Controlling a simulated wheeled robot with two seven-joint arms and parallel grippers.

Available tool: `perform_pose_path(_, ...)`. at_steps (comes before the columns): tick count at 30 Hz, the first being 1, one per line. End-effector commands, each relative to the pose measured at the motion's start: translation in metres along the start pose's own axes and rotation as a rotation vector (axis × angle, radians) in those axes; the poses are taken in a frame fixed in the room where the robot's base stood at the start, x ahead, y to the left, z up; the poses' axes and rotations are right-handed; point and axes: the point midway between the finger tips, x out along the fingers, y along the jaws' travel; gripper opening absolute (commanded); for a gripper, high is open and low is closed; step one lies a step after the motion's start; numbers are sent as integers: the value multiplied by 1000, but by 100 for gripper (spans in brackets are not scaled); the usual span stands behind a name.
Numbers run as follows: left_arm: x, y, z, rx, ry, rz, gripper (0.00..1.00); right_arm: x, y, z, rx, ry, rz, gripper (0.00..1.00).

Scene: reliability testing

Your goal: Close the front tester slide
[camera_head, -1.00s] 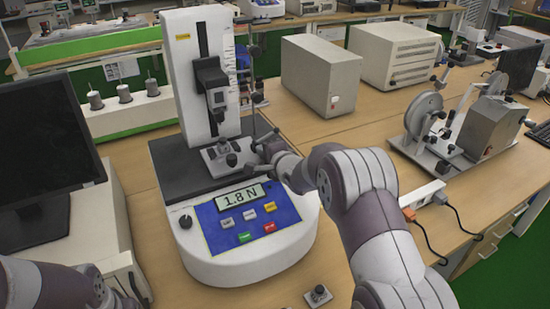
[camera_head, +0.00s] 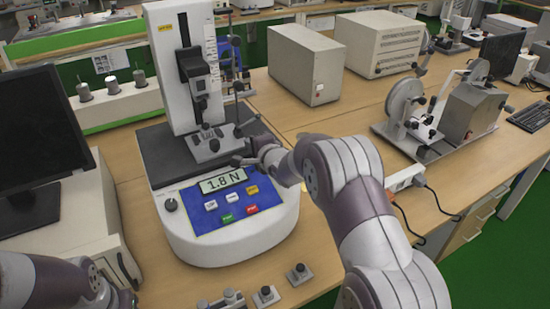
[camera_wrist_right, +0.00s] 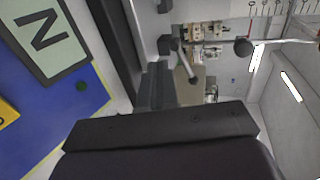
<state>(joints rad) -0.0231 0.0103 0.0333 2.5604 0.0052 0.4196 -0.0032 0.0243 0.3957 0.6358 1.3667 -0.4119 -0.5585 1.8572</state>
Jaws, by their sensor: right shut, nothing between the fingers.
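The tester (camera_head: 230,225) is a white machine with a blue panel, a display reading 1.8 N and a tall white column. A dark slide head (camera_head: 197,68) sits high on the column's black rail. Below it, a small metal fixture (camera_head: 207,150) stands on the dark bed. My right gripper (camera_head: 240,158) is shut and empty, just right of the fixture and above the display's back edge; contact cannot be told. The right wrist view shows the display and blue panel (camera_wrist_right: 75,85) close by at the left. My left arm shows at bottom left; its gripper is not visible.
A dark monitor (camera_head: 40,140) stands left of the tester. Small metal parts (camera_head: 266,295) lie on the table in front. Two beige boxes (camera_head: 305,65) stand behind right, and a wheeled device (camera_head: 470,108) stands at the right. Bare table lies between them.

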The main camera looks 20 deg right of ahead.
Motion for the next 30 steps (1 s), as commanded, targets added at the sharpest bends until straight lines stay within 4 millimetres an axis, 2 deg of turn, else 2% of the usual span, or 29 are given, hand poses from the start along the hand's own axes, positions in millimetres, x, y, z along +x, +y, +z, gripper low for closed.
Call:
perform_pose_path(15, 3, 0, 0, 0, 0, 0, 55, -86, -1, -1, -1, 2, -1, 0)
perform_pose_path(22, 3, 0, 0, 0, 0, 0, 55, -99, -1, -1, -10, 1, -2, 0)
perform_pose_path(24, 4, 0, 0, 0, 0, 0, 55, -99, 3, -2, -90, 6, 17, 0)
perform_pose_path(26, 4, 0, 0, 0, 0, 0, 55, -101, 20, -7, -236, 22, 93, 0)
perform_pose_path(27, 4, 0, 0, 0, 0, 0, 55, -108, 43, -11, -362, 28, 192, 0)
perform_pose_path(29, 2, 0, 0, 0, 0, 0, 55, -130, 78, -17, -580, 2, 381, 0)
perform_pose_path(30, -3, 0, 0, 0, 0, 0, 55, -153, 97, -17, -728, -54, 516, 0)
